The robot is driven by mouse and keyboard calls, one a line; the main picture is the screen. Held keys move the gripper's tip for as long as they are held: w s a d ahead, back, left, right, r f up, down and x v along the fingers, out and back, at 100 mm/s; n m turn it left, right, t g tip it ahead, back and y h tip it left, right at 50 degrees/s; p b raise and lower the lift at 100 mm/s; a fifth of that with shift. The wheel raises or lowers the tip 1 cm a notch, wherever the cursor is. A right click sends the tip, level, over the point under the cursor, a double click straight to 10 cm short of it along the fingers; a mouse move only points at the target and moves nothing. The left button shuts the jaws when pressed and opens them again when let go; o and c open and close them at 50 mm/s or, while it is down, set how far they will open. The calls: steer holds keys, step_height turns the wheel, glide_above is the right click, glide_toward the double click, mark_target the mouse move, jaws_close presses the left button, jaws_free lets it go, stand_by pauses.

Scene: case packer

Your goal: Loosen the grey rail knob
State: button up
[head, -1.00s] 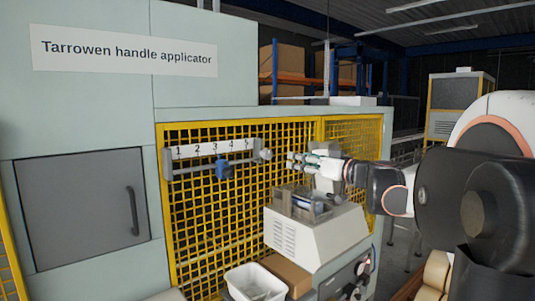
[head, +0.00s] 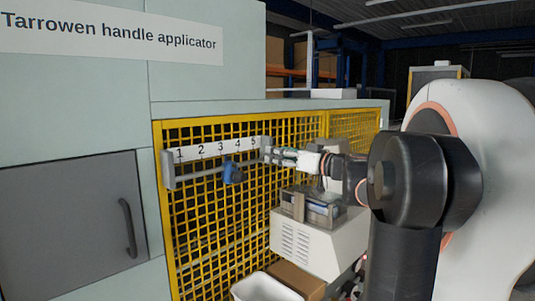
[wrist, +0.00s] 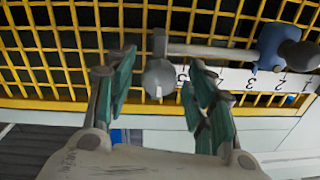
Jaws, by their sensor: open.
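The grey rail knob (wrist: 160,78), round with a white mark, sits at the 5 end of the rail (wrist: 215,52) in the wrist view. My gripper (wrist: 158,66) is open, with one green-padded finger on each side of the knob; gaps show between pads and knob. In the head view my gripper (head: 272,154) is at the rail's right end, and its fingers largely hide the knob. A blue slider (head: 232,173) sits on the rail near 3 to 4; it also shows in the wrist view (wrist: 270,45) with a dark grey knob beside it.
The numbered plate (head: 215,149) runs above the rail on the yellow mesh guard (head: 210,235). Below my gripper stands a beige machine (head: 308,245) with a grey tray on top. A white bin (head: 265,287) and cardboard box (head: 298,279) are lower down.

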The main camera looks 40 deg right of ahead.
steer(key=shift+s+r, duration=0.1)
steer(key=shift+s, duration=0.05)
steer(key=shift+d, duration=0.1)
steer(key=shift+c, duration=1.1)
steer(key=c, duration=0.9)
steer(key=shift+o, duration=0.2)
